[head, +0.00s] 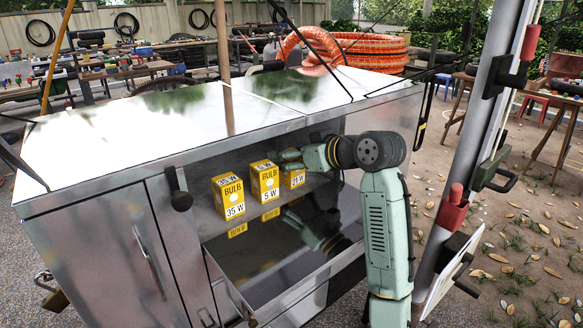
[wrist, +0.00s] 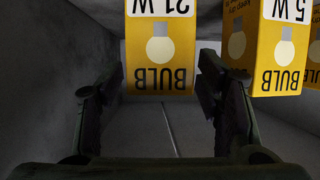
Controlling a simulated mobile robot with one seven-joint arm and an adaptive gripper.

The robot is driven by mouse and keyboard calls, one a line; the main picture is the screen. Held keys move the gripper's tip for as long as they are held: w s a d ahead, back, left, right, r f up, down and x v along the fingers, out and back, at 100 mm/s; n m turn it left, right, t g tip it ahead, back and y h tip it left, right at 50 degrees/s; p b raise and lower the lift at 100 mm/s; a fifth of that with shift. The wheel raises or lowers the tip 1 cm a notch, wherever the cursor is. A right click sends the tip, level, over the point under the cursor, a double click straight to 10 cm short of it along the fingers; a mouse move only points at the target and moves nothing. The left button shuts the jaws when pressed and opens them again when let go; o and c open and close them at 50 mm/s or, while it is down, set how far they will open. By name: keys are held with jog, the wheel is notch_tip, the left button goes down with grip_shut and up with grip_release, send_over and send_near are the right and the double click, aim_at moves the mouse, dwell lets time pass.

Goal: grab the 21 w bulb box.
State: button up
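The 21 W bulb box (head: 294,180) is yellow with a white label and stands on the cart's shelf at the right end of a row, partly hidden by my arm. In the wrist view the 21 W box (wrist: 160,48) appears upside down, straight ahead. My gripper (wrist: 160,78) is open, one finger on each side of the box's width, with a visible gap on both sides. Nothing is held. How deep the box sits between the fingertips is hard to tell. In the head view, my gripper (head: 291,160) is small and beside the box's top.
The 5 W box (head: 265,182) stands left of the 21 W box, and the 35 W box (head: 229,197) farther left. The 5 W box (wrist: 280,50) is close to my right-hand finger in the wrist view. The metal cart top (head: 180,120) overhangs the shelf.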

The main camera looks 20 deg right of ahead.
jog(key=c, duration=1.1)
jog(key=shift+s+r, duration=0.1)
